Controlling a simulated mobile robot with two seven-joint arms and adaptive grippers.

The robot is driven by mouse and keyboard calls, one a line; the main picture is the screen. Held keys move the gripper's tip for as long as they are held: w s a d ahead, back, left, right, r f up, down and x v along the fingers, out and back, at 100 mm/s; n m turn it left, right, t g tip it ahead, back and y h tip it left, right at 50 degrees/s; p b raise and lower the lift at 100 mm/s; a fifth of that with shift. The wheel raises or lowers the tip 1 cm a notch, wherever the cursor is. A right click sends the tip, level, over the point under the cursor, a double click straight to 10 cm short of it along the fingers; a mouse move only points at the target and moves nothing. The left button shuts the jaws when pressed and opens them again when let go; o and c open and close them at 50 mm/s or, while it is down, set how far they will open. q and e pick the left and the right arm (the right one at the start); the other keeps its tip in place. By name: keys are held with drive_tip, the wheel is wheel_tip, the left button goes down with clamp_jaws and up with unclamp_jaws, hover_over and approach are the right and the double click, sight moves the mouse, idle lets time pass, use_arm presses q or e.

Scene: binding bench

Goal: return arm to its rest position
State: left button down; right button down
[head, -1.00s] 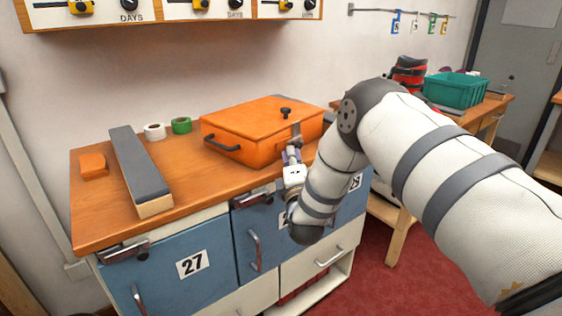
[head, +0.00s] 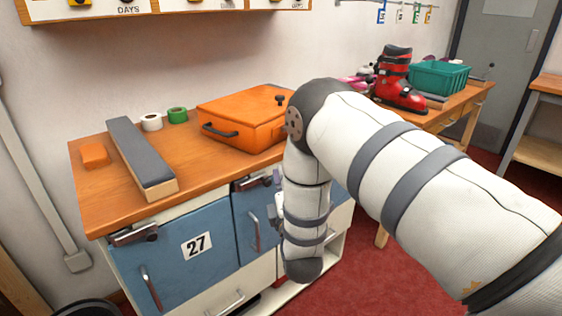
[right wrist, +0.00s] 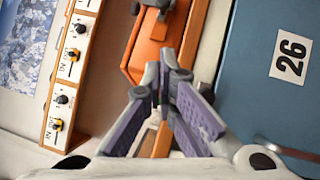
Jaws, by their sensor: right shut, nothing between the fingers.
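My right arm (head: 430,175) reaches in from the right of the head view and bends down in front of the bench. My right gripper (head: 276,182) is mostly hidden behind its own forearm, near the blue door at the bench front. In the right wrist view, the right gripper (right wrist: 165,82) has its purple-grey fingers together at the tips with nothing between them. The orange case (head: 240,115) sits shut on the bench top, apart from the gripper. Its orange side (right wrist: 145,50) shows beyond the fingers in the right wrist view. My left gripper is not in view.
The wooden bench (head: 95,205) also holds a grey-topped long block (head: 140,155), an orange block (head: 94,154) and two tape rolls (head: 177,115). Blue door 27 (head: 180,260) is below. A red boot (head: 398,80) and green crate (head: 438,76) stand on another table.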

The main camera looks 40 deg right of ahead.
drive_tip(key=shift+s+f, duration=0.15)
drive_tip(key=shift+s, duration=0.1)
drive_tip(key=s+a+f+m+g+y, duration=0.3)
drive_tip(key=s+a+f+m+g, duration=0.15)
drive_tip(key=s+f, duration=0.5)
drive_tip(key=s+a+f+m+g+y, duration=0.4)
drive_tip(key=s+f, duration=0.3)
drive_tip(key=f, duration=0.6)
drive_tip(key=s+a+m+g, duration=0.1)
drive_tip(key=s+g, duration=0.3)
drive_tip(key=s, duration=0.5)
drive_tip(key=s+a+f+m+g+y, duration=0.1)
drive_tip(key=s+a+m+g, duration=0.1)
drive_tip(key=s, duration=0.8)
drive_tip(key=s+a+f+m+g+y, duration=0.1)
drive_tip(key=s+m+g, duration=0.2)
drive_tip(key=s+g, duration=0.3)
drive_tip(key=s, duration=0.3)
drive_tip(key=shift+s+a+f+m+p, duration=0.2)
drive_tip(key=shift+s+a+m+p, duration=0.1)
drive_tip(key=shift+s+m, duration=0.05)
